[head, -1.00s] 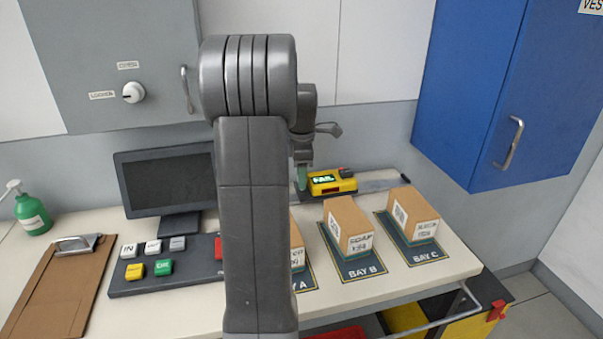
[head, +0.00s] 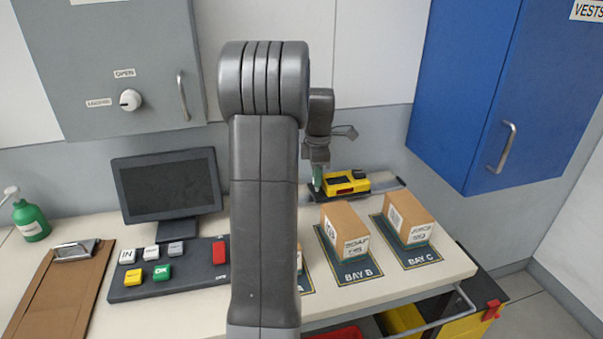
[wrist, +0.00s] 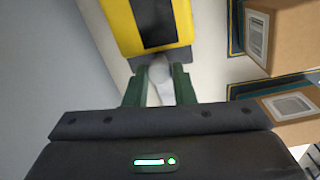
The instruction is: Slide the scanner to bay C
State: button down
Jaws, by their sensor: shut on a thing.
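The yellow and black scanner (head: 347,184) sits on a dark rail at the back of the bench, roughly behind the bay B box, with a small red display lit. My gripper (head: 317,178) is at the scanner's left end. In the wrist view its green fingers (wrist: 160,88) are shut on the grey rounded knob (wrist: 160,72) at the scanner's end, and the yellow scanner body (wrist: 150,22) lies just beyond. The bay C mat (head: 425,259) is further right, with a cardboard box (head: 408,216) on it. My arm hides most of bay A.
The bay B box (head: 345,230) stands in front of the rail. Bare rail (head: 388,184) runs right of the scanner. A monitor (head: 167,187), a button panel (head: 200,280) and a clipboard (head: 60,290) are left. A blue cabinet (head: 475,90) hangs at right.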

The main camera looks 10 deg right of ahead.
aim_at(354, 172)
jog(key=d+p, duration=0.1)
jog(key=d, duration=0.4)
jog(key=d+p, duration=0.2)
jog(key=d, duration=0.4)
jog(key=shift+w+r, duration=0.1)
jog(key=shift+w, duration=0.1)
jog(key=c, duration=1.2)
grip_release()
jog(key=shift+d, duration=0.1)
notch_tip(354, 172, up, 14)
jog(key=b, duration=0.1)
jog(key=shift+s, duration=0.35)
jog(key=shift+f, duration=0.2)
